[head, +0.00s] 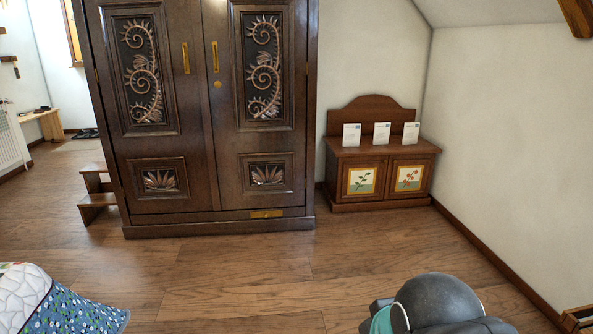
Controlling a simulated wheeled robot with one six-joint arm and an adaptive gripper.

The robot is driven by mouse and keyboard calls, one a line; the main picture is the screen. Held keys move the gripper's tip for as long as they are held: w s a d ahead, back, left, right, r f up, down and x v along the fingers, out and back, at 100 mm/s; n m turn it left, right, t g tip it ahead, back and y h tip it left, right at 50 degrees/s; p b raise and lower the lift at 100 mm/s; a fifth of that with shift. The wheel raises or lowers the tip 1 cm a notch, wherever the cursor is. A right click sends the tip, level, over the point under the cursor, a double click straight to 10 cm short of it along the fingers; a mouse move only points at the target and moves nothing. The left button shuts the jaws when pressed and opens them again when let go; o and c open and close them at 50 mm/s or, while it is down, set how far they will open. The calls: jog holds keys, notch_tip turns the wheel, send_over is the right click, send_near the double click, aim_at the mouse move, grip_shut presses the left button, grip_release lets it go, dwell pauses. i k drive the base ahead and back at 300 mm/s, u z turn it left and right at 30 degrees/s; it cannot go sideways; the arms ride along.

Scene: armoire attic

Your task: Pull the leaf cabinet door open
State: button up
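A low brown wooden cabinet (381,150) with a curved back stands against the wall right of the armoire. Its left door (363,181) bears a small picture panel with green leaves. Its right door (408,178) bears a panel with a reddish plant. Both doors look closed. Small dark spots near the seam between the doors may be knobs, too small to tell. A dark grey rounded part of my arm shows at the bottom edge, to the right. My gripper's fingers are not in view.
A tall dark armoire (226,100) with carved panels stands left of the cabinet. White cards (382,133) stand on the cabinet top. A small step stool (97,196) is at left, a patterned fabric (60,305) at lower left. The floor (350,245) before the cabinet is clear.

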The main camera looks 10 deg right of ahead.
aim_at(361, 178)
jog(key=z, duration=0.35)
jog(key=i, duration=3.7)
jog(key=u, duration=0.2)
